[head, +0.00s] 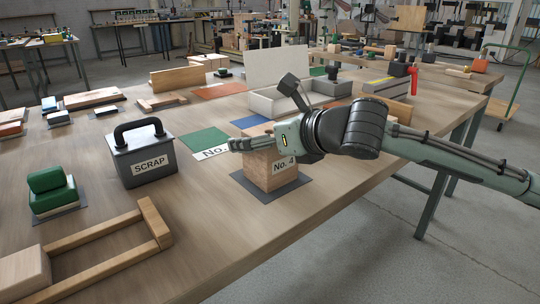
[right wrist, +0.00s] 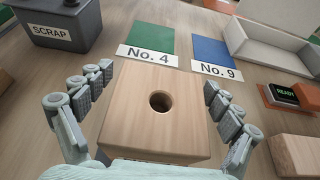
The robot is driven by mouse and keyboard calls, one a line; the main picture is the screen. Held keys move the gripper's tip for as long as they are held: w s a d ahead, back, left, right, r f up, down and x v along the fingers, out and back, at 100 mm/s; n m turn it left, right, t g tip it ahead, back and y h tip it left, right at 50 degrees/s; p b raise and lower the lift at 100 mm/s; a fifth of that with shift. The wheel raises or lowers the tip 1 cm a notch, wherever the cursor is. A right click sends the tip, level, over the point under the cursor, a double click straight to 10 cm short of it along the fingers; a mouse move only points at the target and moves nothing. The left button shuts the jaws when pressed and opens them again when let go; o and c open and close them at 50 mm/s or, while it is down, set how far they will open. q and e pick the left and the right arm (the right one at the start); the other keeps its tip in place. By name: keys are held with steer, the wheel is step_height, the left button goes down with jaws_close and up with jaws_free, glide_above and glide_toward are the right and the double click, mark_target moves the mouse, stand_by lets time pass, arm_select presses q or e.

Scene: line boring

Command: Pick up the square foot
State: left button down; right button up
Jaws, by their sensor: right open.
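A pale wooden block (head: 258,175) with a square top stands upright on a dark mat near the front edge of the bench; I take it for the square foot. Its side label reads No. 4. In the right wrist view the block (right wrist: 135,125) shows a round hole in its top. My right gripper (head: 240,146) is at the block's top, partly covering it in the head view. In the right wrist view the gripper (right wrist: 157,82) is open, with fingers on both sides of the block and gaps visible. My left gripper is not in view.
A green mat (head: 203,138) labelled No. 4 and a blue mat (right wrist: 213,51) labelled No. 9 lie behind the block. A grey SCRAP bin (head: 150,165) stands to the left. A wooden frame (head: 110,262) lies front left. A READY display (right wrist: 284,94) is at right.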

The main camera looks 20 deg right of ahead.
steer(key=shift+w, duration=0.2)
steer(key=c, duration=1.4)
